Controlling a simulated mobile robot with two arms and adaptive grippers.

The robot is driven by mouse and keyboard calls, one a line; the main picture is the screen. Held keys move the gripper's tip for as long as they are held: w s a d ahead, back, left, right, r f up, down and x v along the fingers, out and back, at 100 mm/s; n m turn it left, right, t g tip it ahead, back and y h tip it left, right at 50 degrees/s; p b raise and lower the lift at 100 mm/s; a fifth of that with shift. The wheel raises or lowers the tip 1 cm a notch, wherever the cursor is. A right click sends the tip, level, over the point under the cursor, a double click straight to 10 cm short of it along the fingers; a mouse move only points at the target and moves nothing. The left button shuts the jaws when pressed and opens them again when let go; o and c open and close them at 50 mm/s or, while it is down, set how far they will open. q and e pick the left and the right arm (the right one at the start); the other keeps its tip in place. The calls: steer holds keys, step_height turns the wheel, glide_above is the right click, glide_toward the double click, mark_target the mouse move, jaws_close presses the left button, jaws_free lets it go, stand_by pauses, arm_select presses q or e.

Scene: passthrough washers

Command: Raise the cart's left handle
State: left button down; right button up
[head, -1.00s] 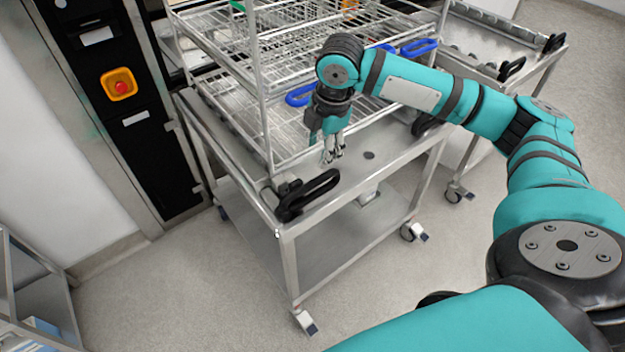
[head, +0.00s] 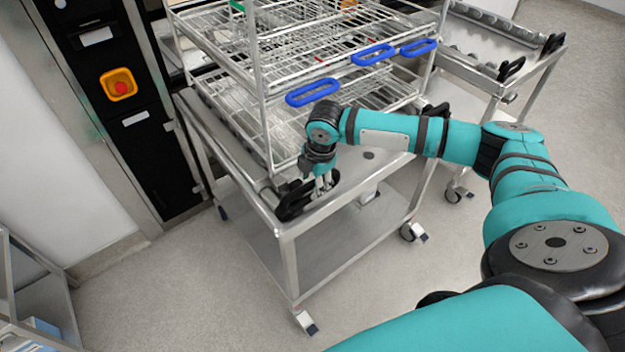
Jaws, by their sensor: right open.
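The steel cart (head: 345,212) stands in the middle of the head view with a wire rack (head: 262,120) on it. Its black left handle (head: 290,208) lies low at the cart's near left corner. My right gripper (head: 323,190) points down at the handle's right end, with its open fingers partly covering it. I cannot tell whether the fingers touch the handle. The cart's other black handle (head: 438,110) is partly hidden behind my right arm. My left gripper is out of view.
Blue handles (head: 313,92) hang on the rack's front. A black machine panel with a red button (head: 121,87) stands at the left. A second cart (head: 510,50) stands at the back right. Floor in front of the cart is clear.

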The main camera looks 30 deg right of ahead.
jaws_close()
stand_by(0.4)
